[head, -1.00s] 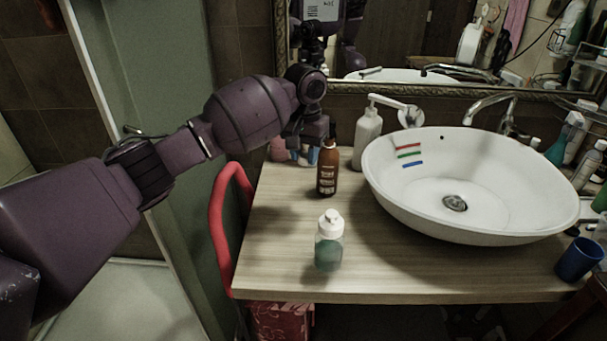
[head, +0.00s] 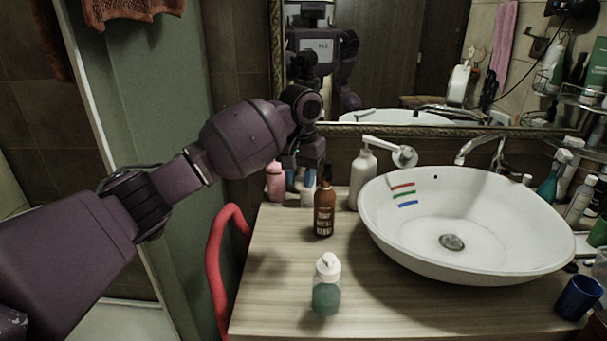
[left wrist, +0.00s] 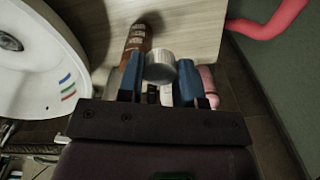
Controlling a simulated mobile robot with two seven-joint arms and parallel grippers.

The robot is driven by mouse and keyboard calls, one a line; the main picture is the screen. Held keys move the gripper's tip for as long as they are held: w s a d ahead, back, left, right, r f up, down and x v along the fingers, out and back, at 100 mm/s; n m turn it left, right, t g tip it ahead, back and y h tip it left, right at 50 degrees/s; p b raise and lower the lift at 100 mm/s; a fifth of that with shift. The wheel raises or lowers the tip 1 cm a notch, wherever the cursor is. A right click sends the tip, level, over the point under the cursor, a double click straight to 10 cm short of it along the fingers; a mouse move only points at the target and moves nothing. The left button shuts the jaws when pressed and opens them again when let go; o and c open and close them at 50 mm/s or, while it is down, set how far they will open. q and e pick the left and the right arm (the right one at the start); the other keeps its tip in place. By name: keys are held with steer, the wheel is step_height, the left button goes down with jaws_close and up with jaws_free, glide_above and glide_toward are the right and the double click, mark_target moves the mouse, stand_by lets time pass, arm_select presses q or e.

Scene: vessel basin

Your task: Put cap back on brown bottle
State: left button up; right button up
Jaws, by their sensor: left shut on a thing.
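The brown bottle (head: 324,212) stands upright on the wooden counter, left of the basin. It also shows in the left wrist view (left wrist: 138,38), partly behind a finger. My left gripper (head: 304,172) is behind and slightly left of the bottle's top in the head view. The cap is apart from the bottle's neck, as far as I can tell; the finger hides part of the neck. My right gripper is not in view.
A white pump bottle (head: 363,180) and the white basin (head: 470,272) stand to the right. A pink bottle (head: 275,183) is behind. A clear bottle with green liquid (head: 327,290) stands at the front. A red curved handle (head: 213,262) rises beside the counter's left edge.

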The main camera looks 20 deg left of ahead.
arm_select(q)
steer(key=s+f, duration=0.5)
steer(key=s, duration=0.5)
steer(key=s+f+n, duration=0.1)
steer(key=s+f, duration=0.5)
steer(key=s, duration=0.4)
steer(key=shift+s+a, duration=0.25)
steer(key=shift+a, duration=0.1)
